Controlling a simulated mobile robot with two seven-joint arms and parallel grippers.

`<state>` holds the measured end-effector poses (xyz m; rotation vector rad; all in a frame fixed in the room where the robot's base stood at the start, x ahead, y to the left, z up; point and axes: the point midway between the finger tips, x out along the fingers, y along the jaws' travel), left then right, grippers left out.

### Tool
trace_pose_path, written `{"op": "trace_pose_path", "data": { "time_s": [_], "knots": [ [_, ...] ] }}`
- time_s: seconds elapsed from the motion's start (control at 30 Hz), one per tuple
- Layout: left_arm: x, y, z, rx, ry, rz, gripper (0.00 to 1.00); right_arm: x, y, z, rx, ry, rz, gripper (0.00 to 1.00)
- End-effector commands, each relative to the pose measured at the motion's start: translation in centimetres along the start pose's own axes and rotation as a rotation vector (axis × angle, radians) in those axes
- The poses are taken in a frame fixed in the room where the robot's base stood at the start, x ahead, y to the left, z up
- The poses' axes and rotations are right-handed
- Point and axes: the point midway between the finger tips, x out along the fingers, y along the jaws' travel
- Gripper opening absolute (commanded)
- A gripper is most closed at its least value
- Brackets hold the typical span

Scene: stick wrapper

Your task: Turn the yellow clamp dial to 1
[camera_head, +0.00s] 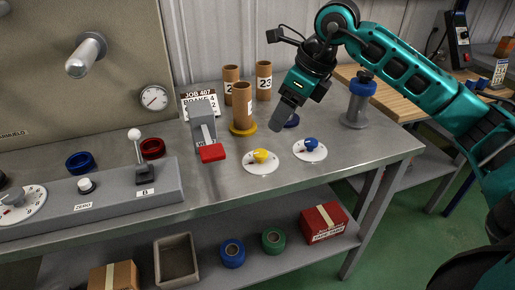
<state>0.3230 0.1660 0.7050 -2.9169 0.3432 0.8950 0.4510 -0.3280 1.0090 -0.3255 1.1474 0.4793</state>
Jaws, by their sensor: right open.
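The yellow clamp dial (261,156) is a small yellow knob on a round white plate on the metal bench top, right of the red-handled lever. The numbers on its plate are too small to read. My right gripper (283,118) comes in from the upper right and hangs above and behind the dial, apart from it, with its fingers pointing down. It is open and nothing shows between its fingers. My left gripper is not in view.
A blue dial (311,145) on a white plate sits right of the yellow one. The red lever handle (212,153) stands close at left. Cardboard tubes (242,106) stand behind. The bench front near the dials is clear.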

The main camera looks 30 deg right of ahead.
Motion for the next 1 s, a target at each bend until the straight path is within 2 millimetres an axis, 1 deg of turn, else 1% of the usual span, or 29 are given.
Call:
{"op": "trace_pose_path", "data": {
  "time_s": [0.03, 0.17, 0.3, 0.5, 0.6, 0.7, 1.0],
  "knots": [
    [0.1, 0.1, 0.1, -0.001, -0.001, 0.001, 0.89, 1.0, 0.1, -0.1, 0.0, 0.002, 0.006, 0.63],
    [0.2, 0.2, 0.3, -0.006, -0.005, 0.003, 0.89, 3.6, 0.2, -0.1, -0.001, 0.002, 0.007, 0.63],
    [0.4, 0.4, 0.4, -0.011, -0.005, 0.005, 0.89, 6.6, 0.2, -0.1, 0.0, 0.002, 0.008, 0.63],
    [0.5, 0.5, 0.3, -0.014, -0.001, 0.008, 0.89, 10.0, 0.2, 0.0, -0.001, -0.001, 0.007, 0.63],
    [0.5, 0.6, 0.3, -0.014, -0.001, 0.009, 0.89, 11.1, 0.2, 0.0, 0.0, -0.001, 0.005, 0.63],
    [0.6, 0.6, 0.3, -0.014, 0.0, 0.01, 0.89, 11.7, 0.2, 0.0, 0.0, -0.001, 0.005, 0.63],
    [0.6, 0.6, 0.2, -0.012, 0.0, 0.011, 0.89, 11.9, 0.2, 0.0, -0.001, -0.001, 0.004, 0.63]
  ]
}}
